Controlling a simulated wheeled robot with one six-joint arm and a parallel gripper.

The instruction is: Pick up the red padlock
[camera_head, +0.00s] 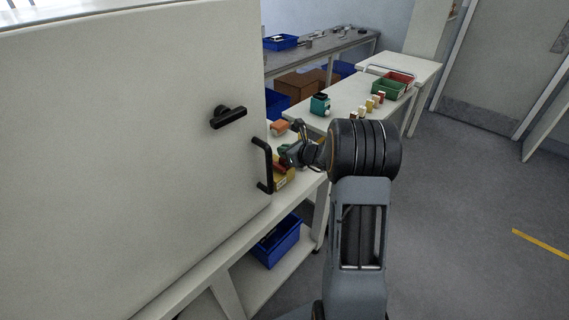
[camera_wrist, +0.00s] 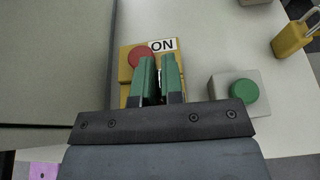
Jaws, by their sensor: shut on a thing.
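My gripper (camera_wrist: 160,66) has green fingers, close together over a yellow box in the wrist view. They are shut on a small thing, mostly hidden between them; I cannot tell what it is. No red padlock can be clearly made out. The yellow box (camera_wrist: 125,73) has a round red button (camera_wrist: 139,56) and a white "ON" label (camera_wrist: 163,45), right beside the fingers. In the head view my gripper (camera_head: 286,157) is partly hidden by my arm, over the white bench just beyond the large pale door.
A yellow padlock (camera_wrist: 291,38) and a grey box with a green button (camera_wrist: 243,92) stand to the right. The large door (camera_head: 140,130) with a black handle blocks the left. A blue bin (camera_head: 276,243) sits on the lower shelf. Open floor lies to the right.

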